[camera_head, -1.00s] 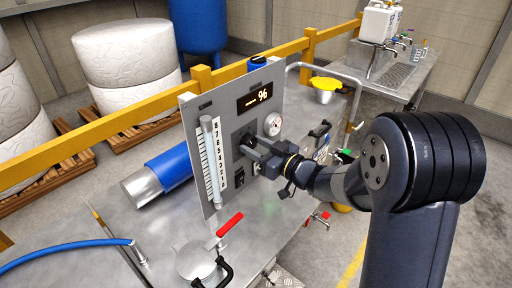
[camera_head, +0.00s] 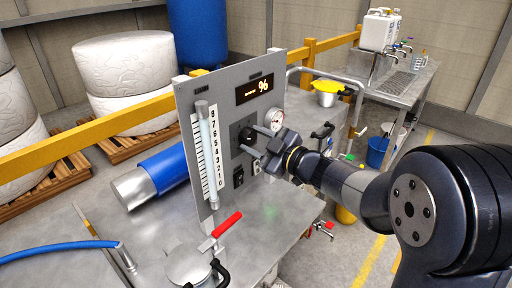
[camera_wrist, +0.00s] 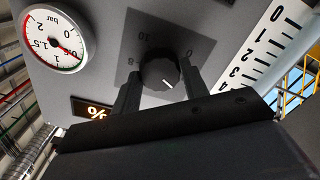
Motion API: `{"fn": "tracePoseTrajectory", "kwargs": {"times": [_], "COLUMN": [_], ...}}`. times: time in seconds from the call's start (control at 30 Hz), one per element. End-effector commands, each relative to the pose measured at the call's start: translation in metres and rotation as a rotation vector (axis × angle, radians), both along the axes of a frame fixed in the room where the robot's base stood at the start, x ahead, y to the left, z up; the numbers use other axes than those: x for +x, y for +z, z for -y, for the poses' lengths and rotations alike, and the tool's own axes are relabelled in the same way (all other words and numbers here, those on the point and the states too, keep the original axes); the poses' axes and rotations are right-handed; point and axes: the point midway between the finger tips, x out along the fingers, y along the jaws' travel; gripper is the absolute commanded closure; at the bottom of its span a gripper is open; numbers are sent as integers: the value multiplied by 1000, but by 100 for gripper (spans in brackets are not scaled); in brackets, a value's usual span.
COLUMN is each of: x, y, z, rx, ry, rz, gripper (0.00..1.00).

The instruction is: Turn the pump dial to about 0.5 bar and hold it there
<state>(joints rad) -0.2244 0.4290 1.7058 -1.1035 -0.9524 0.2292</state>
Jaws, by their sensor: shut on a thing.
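The black pump dial (camera_head: 247,136) sits on the grey upright panel. My gripper (camera_head: 258,142) is shut on the dial, one finger on each side; the fingers (camera_wrist: 160,92) show best in the wrist view. The round white gauge (camera_head: 274,120) is beside the dial. In the wrist view the gauge (camera_wrist: 55,38) has a red needle pointing to the lower right, near the 0.5 mark; its exact reading is unclear.
A scaled tube (camera_head: 207,150) and a percent display (camera_head: 258,89) are on the panel. A red-handled lever (camera_head: 227,224) stands on the metal table in front. A yellow-topped pot (camera_head: 327,88) stands behind right.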

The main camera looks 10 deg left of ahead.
Motion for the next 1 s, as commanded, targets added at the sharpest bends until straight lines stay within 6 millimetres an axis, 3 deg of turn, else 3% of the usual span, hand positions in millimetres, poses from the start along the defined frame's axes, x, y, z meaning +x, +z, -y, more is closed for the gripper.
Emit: {"fn": "tracePoseTrajectory", "kwargs": {"times": [0.63,0.67,0.9,1.0], "x": [0,0,0,0], "y": [0,0,0,0], "z": [0,0,0,0], "rx": [-30,-30,-30,-30], "ry": [0,0,0,0], "rz": [52,52,51,51], "gripper": [80,57,37,36]}}
